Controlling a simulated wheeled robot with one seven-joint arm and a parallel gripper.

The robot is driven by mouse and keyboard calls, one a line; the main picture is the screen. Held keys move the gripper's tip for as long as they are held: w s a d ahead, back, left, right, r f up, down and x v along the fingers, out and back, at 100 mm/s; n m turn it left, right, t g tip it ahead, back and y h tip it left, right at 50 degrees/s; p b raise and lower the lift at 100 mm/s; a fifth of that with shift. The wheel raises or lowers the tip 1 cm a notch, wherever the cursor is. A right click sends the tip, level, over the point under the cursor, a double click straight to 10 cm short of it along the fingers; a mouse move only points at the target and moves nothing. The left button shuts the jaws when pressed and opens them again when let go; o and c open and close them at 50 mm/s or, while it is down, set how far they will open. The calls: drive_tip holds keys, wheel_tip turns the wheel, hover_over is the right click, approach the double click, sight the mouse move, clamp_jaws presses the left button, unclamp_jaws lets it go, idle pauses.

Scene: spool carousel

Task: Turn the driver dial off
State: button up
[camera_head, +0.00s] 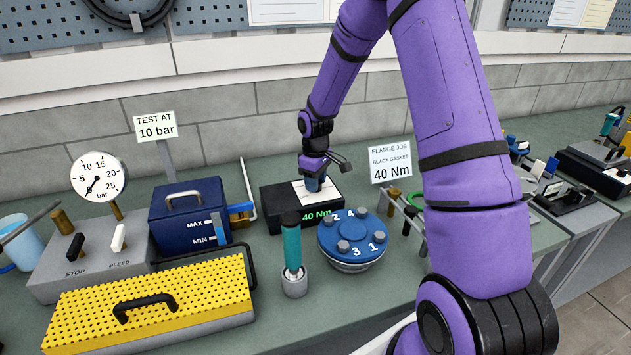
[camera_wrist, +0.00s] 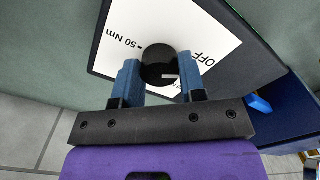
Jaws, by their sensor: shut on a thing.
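The driver is a black box (camera_head: 270,212) at the back of the bench, with a white top plate and a green "40 Nm" readout on its front. In the wrist view its dial is a round black knob (camera_wrist: 157,68) on the white plate (camera_wrist: 120,30), with "50 Nm" at left and "OFF" at upper right. A short white mark on the knob points toward the right of that picture. My gripper (camera_wrist: 158,74) has its blue fingers shut on the knob, one on each side. In the head view my gripper (camera_head: 315,184) hides the dial.
A blue flange (camera_head: 355,238) with numbered bolts stands in front of the driver. A teal-handled tool (camera_head: 292,246) stands upright in a holder to its left. A blue tank (camera_head: 187,214) and yellow perforated case (camera_head: 160,302) are further left. A "40 Nm" sign (camera_head: 390,163) stands to the right.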

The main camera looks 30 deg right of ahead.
drive_tip(key=o, duration=0.9)
wheel_tip(320, 180, up, 11)
drive_tip(key=shift+f, duration=0.1)
idle(0.6)
